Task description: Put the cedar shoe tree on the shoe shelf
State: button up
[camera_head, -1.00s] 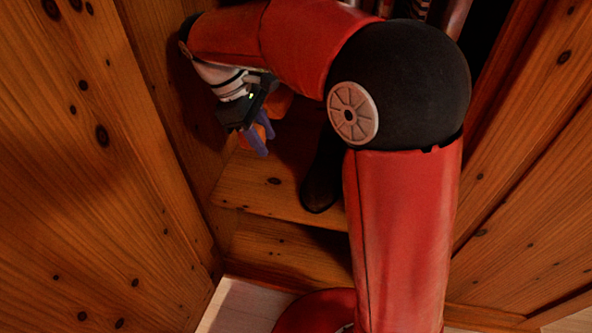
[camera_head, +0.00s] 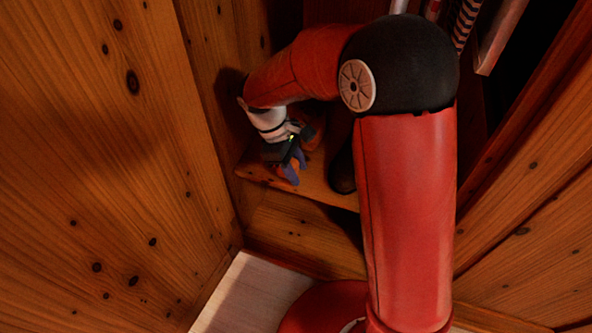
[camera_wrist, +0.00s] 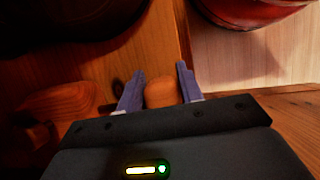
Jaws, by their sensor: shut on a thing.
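The cedar shoe tree (camera_wrist: 160,93) is an orange-brown rounded wooden piece between the two blue fingers of my gripper (camera_wrist: 158,86) in the wrist view. Another rounded wooden part (camera_wrist: 65,102) shows left of the fingers; I cannot tell how the two join. In the head view my gripper (camera_head: 295,167) points down, low over the left part of the shoe shelf (camera_head: 320,190), a wooden board. The board also shows in the wrist view (camera_wrist: 110,70). The gripper hides most of the shoe tree in the head view. I cannot tell whether it touches the board.
A dark boot (camera_head: 343,172) stands on the shelf just right of my gripper, partly behind my arm. A wooden side wall (camera_head: 225,90) rises close on the left. Hanging striped things (camera_head: 466,22) are at the upper right. Pale floor (camera_head: 245,290) lies in front.

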jog(key=shift+f, duration=0.3)
jog(key=shift+f, duration=0.1)
jog(key=o, duration=1.2)
jog(key=p+v, duration=0.1)
jog(key=v, duration=0.6)
jog(key=shift+r+p, duration=0.35)
jog(key=shift+r, duration=0.05)
